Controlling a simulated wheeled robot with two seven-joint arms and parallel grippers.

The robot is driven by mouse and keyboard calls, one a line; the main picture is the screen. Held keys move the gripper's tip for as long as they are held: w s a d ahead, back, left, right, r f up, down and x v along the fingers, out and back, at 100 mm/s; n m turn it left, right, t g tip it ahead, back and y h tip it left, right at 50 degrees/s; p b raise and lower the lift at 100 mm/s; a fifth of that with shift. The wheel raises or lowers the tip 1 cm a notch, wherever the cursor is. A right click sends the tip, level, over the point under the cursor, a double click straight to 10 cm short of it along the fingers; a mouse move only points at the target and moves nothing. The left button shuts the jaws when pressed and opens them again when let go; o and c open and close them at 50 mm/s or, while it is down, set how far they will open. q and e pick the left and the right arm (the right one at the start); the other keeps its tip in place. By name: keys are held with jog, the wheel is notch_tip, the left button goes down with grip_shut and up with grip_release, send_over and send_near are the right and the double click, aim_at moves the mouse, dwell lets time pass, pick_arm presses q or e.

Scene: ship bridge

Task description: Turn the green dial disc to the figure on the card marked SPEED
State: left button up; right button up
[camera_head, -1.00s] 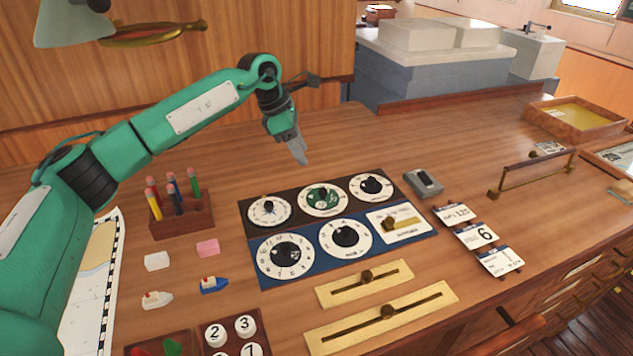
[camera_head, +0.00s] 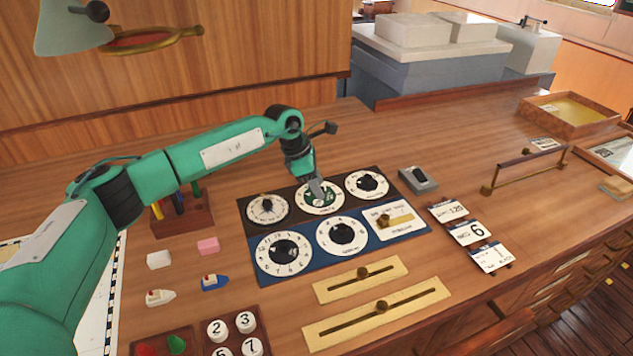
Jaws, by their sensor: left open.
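The green dial disc (camera_head: 327,203) is in the middle of the back row of the dial panel, inside a white ring of figures. My left gripper (camera_head: 317,190) is open, its fingers pointing down at the dial and covering part of it. I cannot tell whether the fingers touch its knob. Three cards lie right of the panel: a back card (camera_head: 448,211) that seems to read 120, a middle card (camera_head: 470,233) with a 6, and a front card (camera_head: 491,257). Their headings are too small to read surely. My right gripper is not in view.
Black-knobbed dials stand beside the green one, left (camera_head: 268,209) and right (camera_head: 367,185), with two larger dials in front. Brass sliders (camera_head: 376,312) lie nearer. A pen holder (camera_head: 184,219) stands under my left arm. A grey switch box (camera_head: 417,180) sits to the right.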

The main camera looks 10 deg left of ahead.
pick_arm(q)
grip_shut()
jog(key=shift+n, duration=0.3)
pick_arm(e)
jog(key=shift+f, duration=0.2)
pick_arm(q)
jog(key=shift+f+n+t+b, duration=0.1)
jog(key=shift+n+t+b, duration=0.2)
jog(key=shift+n+b, duration=0.3)
jog(key=shift+s+n, duration=0.1)
jog(key=shift+n, duration=0.2)
jog(key=n+t+y+b, duration=0.1)
jog(key=n+b, duration=0.1)
jog(key=n, duration=0.1)
jog(key=shift+d, duration=0.1)
jog(key=shift+s+n+t+y+b, duration=0.1)
jog(key=shift+n+t+y+b, duration=0.3)
jog(key=shift+n+b, duration=0.55)
jog(key=shift+n, duration=0.35)
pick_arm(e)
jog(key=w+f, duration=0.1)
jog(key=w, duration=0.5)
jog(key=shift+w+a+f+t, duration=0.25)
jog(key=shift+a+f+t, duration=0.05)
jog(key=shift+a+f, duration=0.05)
